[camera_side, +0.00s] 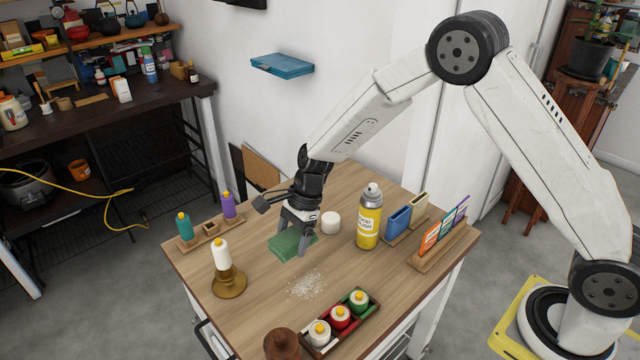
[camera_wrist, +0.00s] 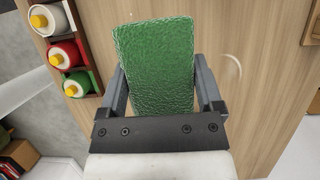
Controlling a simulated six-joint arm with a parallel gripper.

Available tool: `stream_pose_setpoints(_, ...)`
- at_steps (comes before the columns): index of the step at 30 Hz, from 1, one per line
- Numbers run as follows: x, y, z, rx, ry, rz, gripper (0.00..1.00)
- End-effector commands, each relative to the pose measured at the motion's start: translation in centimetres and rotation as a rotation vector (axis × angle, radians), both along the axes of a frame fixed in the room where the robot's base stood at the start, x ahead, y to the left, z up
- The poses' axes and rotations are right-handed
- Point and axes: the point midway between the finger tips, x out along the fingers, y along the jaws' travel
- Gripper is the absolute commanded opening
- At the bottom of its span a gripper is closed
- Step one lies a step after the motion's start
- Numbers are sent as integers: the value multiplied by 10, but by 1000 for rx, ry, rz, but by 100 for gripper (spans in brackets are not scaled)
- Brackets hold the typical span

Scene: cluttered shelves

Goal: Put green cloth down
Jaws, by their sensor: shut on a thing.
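The green cloth (camera_side: 286,246) is a flat, textured rectangular pad. In the wrist view the green cloth (camera_wrist: 158,62) lies between both fingers and reaches out past them. My gripper (camera_side: 301,240) is shut on it over the middle of the wooden table, behind a patch of white specks (camera_side: 305,285). In the wrist view my gripper (camera_wrist: 164,90) has one finger on each side of the cloth. I cannot tell whether the cloth touches the tabletop or is just above it.
A yellow spray can (camera_side: 369,216) and a white cylinder (camera_side: 331,222) stand right of my gripper. A tray of bottles (camera_side: 340,322) is at the front. A card rack (camera_side: 443,243) is at the right. Tabletop around the specks is clear.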

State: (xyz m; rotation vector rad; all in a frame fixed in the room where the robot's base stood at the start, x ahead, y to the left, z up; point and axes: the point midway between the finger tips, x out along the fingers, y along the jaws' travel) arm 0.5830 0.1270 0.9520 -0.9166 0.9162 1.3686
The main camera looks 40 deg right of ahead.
Motion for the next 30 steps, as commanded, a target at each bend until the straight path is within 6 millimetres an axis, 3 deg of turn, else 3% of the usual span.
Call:
stream_pose_setpoints(15, 44, 10, -49, -1, 1, 2, 18)
stream_pose_setpoints(30, 54, 12, -60, 0, 1, 0, 18)
